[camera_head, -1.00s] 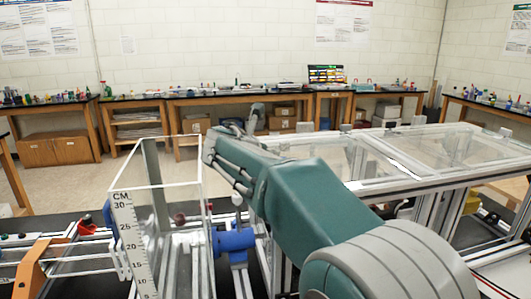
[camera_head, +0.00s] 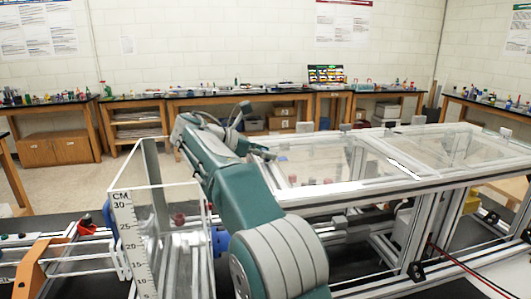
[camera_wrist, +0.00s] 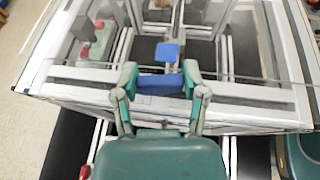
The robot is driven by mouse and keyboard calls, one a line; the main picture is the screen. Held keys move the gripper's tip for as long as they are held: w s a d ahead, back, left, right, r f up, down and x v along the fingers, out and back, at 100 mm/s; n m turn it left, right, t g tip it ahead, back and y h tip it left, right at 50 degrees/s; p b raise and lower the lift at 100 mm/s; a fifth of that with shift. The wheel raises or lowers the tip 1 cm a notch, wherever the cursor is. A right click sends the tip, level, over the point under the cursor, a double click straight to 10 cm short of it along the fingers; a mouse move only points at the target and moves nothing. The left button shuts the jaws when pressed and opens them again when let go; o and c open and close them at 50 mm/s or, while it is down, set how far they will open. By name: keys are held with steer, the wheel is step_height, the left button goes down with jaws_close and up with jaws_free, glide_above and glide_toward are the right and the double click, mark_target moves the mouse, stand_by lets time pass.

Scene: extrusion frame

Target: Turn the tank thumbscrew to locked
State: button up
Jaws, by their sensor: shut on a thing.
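The clear tank (camera_head: 350,195) has a pale metal frame and spans the middle and right of the head view. Its rim (camera_wrist: 245,92) also shows in the wrist view. My gripper (camera_wrist: 159,78) is over the near edge of the tank, its two fingers on either side of a blue piece (camera_wrist: 158,85), likely the thumbscrew, and shut on it. A second blue patch (camera_wrist: 168,52) lies just beyond it. In the head view my gripper (camera_head: 268,154) reaches the tank's left end, where a small blue bit (camera_head: 282,158) shows. The lock position cannot be read.
A clear box with a centimetre scale (camera_head: 128,240) stands at left of my arm. An orange bracket (camera_head: 35,268) and rails lie farther left. Red parts (camera_wrist: 84,52) show through the tank. Benches (camera_head: 240,100) line the back wall, with open floor before them.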

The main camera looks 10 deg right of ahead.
steer(key=shift+w+f+g, duration=0.1)
steer(key=shift+g, duration=0.2)
steer(key=o, duration=1.2)
steer(key=shift+a, duration=0.15)
steer(key=shift+c, duration=0.2)
steer(key=shift+a, duration=0.1)
steer(key=v, duration=0.7)
steer(key=shift+a, duration=0.25)
